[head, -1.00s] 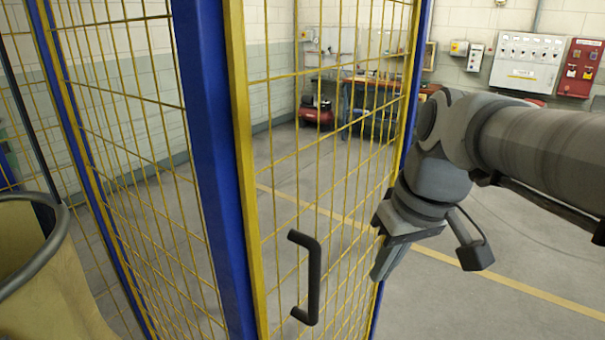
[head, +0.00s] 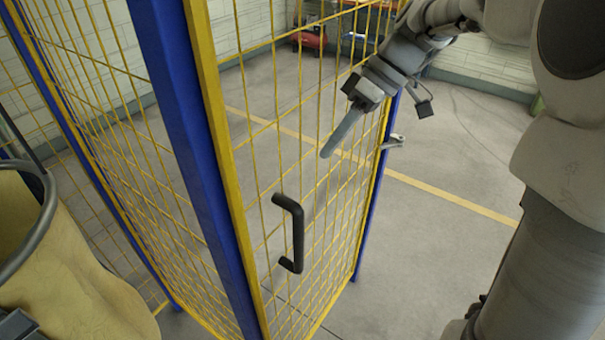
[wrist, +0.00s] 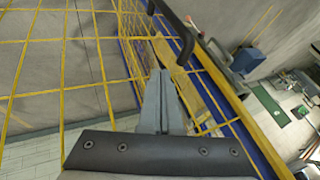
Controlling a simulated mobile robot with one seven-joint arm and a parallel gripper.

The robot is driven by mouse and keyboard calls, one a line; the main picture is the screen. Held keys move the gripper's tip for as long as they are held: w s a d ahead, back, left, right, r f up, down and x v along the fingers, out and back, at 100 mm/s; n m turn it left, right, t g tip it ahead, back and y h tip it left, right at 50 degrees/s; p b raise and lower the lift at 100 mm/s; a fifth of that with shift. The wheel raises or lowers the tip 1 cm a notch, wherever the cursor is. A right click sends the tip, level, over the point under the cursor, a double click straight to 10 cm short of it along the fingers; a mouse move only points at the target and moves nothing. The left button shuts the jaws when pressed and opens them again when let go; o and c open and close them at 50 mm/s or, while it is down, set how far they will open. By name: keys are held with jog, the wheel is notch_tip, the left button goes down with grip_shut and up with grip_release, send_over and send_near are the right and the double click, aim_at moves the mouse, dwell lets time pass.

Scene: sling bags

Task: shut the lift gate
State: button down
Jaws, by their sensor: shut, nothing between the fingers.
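The lift gate (head: 240,150) is a yellow wire-mesh panel in a yellow frame. In the head view its left frame edge runs right beside a blue post (head: 182,150); I cannot tell whether a small gap is left there. A black bar handle (head: 293,233) is on the panel near that edge. It also shows at the top of the wrist view (wrist: 178,32). My gripper (head: 327,153) is shut and empty, in front of the mesh, above and right of the handle, its fingers pointing down-left. In the wrist view the fingers (wrist: 162,80) are together, apart from the handle.
A small grey metal fitting (head: 393,141) sticks out at the gate's right edge. A tan container with a grey rim (head: 70,270) stands at the lower left. Bare grey floor (head: 440,250) with a yellow line lies to the right. A red machine (head: 309,38) stands far back.

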jog(key=s+a+f+p, duration=0.1)
jog(key=s+a+f, duration=0.2)
jog(key=a+f, duration=0.2)
jog(key=shift+s+a, duration=0.15)
jog(key=shift+s, duration=0.2)
jog(key=shift+s+f, duration=0.1)
